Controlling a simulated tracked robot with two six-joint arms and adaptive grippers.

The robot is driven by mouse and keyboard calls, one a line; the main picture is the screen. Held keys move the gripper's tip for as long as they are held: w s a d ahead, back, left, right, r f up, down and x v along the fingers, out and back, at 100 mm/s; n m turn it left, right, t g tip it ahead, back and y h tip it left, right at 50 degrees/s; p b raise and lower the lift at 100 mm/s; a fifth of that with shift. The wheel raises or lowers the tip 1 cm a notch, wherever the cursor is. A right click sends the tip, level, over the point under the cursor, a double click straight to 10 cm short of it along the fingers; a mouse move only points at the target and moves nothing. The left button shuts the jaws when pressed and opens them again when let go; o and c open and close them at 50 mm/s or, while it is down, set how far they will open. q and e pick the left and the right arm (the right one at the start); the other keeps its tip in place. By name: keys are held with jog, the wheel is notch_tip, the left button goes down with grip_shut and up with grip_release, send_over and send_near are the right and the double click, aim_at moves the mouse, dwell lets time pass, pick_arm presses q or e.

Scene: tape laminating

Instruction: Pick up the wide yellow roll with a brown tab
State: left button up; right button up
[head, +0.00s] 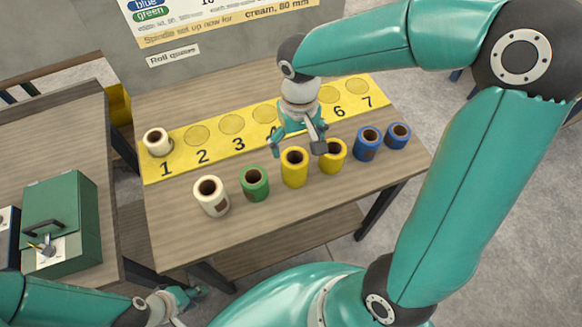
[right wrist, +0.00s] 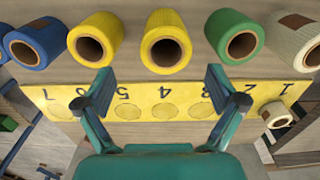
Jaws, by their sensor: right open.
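Two yellow rolls stand upright in the front row. The left one (head: 294,172) looks taller than the right one (head: 334,161). In the right wrist view the taller roll (right wrist: 166,63) is at top centre and the other (right wrist: 96,24) is left of it. I cannot make out a brown tab on either. My right gripper (head: 298,143) is open and empty, just behind the taller roll; its fingers (right wrist: 159,84) are spread in the right wrist view with that roll centred beyond them. My left gripper (head: 187,296) is low at the front left, its jaws too small to read.
A cream roll (head: 210,202) and green roll (head: 254,187) stand to the left, two blue rolls (head: 367,147) to the right. Behind lies a yellow numbered strip (head: 180,165) with a small cream roll (head: 157,144) at 1. A green box (head: 70,220) sits on the left table.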

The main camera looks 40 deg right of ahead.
aim_at(294, 157)
jog(key=shift+w+a+f+p, duration=0.1)
jog(key=shift+a+f+p, duration=0.1)
jog(key=shift+f, duration=1.15)
jog(key=shift+a+f+p, duration=0.1)
jog(key=shift+a+f, duration=0.05)
jog(key=shift+f, duration=1.2)
jog(key=shift+c, duration=0.2)
jog(key=c, duration=1.3)
jog(key=shift+o, duration=0.2)
